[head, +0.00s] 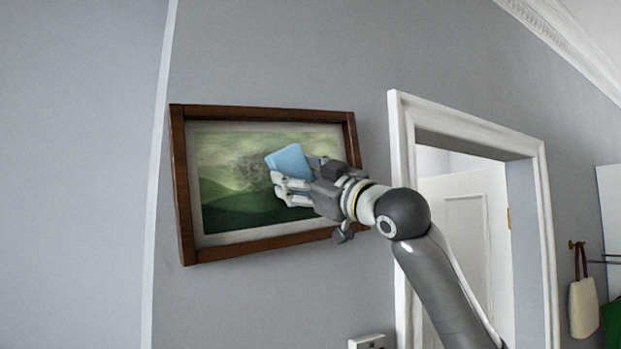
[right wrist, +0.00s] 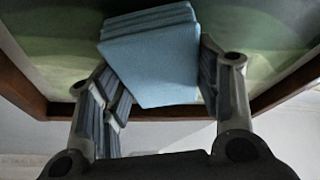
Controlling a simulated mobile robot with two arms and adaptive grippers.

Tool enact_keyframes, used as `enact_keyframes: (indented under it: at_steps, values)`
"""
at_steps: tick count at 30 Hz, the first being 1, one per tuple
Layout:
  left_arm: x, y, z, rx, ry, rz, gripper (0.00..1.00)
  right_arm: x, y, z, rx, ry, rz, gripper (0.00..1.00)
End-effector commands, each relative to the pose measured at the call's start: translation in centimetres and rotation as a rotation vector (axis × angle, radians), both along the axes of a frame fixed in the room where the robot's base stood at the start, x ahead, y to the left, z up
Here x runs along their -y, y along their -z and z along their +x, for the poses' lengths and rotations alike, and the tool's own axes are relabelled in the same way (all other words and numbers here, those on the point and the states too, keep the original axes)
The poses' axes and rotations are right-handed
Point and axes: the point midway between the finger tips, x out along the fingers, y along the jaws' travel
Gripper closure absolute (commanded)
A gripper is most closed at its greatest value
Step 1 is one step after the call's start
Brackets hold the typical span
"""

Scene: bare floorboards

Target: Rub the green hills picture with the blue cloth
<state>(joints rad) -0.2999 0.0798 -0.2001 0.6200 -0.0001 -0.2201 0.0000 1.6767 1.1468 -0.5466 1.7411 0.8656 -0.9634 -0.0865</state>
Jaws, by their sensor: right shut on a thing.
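The green hills picture (head: 235,210) hangs on the grey wall in a brown wooden frame, with a dark smudge (head: 255,170) near its middle. My right gripper (head: 285,180) is shut on the folded blue cloth (head: 289,160) in front of the picture. In the right wrist view the blue cloth (right wrist: 152,60) sits between the two fingers, its far end against or close to the green picture surface (right wrist: 60,40). I cannot tell whether it touches. The gripper and arm hide the picture's right part. My left gripper is not in view.
A white door frame (head: 405,150) with a white door (head: 470,230) stands right of the picture. A cream bag (head: 583,308) hangs from a hook at the far right. A small white box (head: 367,342) is on the wall below. The wall left of the picture is clear.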

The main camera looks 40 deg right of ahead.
Motion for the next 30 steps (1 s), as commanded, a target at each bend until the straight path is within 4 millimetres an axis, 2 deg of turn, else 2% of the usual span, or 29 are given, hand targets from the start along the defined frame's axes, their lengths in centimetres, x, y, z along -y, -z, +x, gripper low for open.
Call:
enact_keyframes:
  at_steps: [6, 15, 23, 30]
  values:
    - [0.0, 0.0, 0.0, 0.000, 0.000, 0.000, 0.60, -0.8, 0.2, 0.2, -0.002, -0.001, -0.001, 0.61]
    - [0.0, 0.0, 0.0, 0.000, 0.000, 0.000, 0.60, -3.2, 0.6, 0.9, -0.003, -0.003, -0.001, 0.61]
    - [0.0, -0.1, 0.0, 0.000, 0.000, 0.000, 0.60, -3.8, 0.7, 1.0, -0.003, 0.000, -0.001, 0.61]
    - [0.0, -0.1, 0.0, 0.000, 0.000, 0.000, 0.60, -5.6, 0.9, 1.4, -0.002, -0.003, -0.001, 0.61]
